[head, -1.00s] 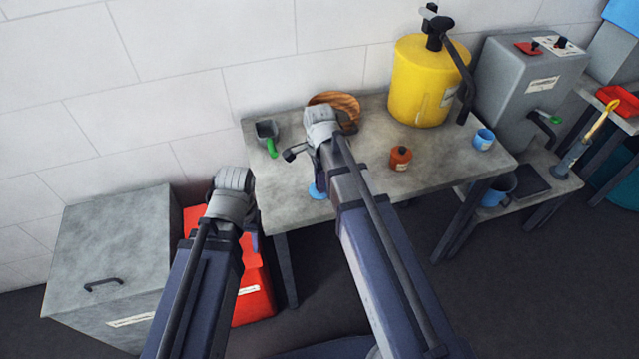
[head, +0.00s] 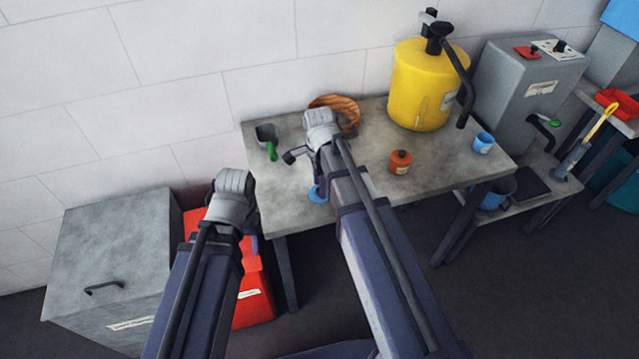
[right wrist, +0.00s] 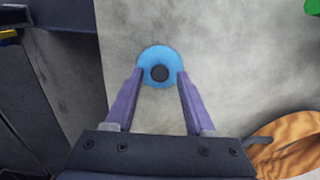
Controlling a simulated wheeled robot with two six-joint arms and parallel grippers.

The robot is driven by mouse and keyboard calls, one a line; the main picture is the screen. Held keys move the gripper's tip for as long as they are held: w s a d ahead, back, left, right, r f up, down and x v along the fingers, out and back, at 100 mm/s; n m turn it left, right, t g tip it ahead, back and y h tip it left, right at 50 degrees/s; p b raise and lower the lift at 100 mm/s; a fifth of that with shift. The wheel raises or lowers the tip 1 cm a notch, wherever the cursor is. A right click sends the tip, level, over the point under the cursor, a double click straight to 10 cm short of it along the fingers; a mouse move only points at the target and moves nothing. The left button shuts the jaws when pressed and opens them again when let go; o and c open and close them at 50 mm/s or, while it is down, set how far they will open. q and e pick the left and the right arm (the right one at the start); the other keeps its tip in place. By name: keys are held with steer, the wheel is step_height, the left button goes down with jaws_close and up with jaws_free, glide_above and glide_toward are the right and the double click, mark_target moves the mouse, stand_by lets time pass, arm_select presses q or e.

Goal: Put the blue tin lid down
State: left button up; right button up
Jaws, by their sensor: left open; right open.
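The blue tin lid (right wrist: 159,55) is a round blue disc with a dark knob at its middle. It appears to lie flat on the grey table near its front edge. In the head view part of the lid (head: 317,194) shows beside my right forearm. My right gripper (right wrist: 160,76) is open, with one purple finger at each side of the lid; I cannot tell whether they touch it. My left gripper (head: 254,243) is mostly hidden behind its own wrist, low in front of the table's left end, and holds nothing that I can see.
The grey table (head: 445,165) also bears a dark scoop with a green handle (head: 268,140), a wooden bowl (head: 346,108), an orange tin (head: 400,161), a blue cup (head: 483,142) and a yellow canister (head: 420,90). A red box (head: 253,290) and a grey chest (head: 110,255) stand left.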

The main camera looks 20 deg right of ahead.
step_height(320, 180, up, 12)
steer(key=p, duration=1.1)
steer(key=s+a+n, duration=0.5)
steer(key=s+n, duration=0.2)
steer(key=n, duration=0.3)
steer(key=s+a+n+h, duration=0.1)
steer(key=s+a+n, duration=0.4)
steer(key=n, duration=0.6)
steer(key=shift+s+a, duration=0.25)
steer(key=shift+s, duration=0.9)
steer(key=shift+d+f, duration=0.1)
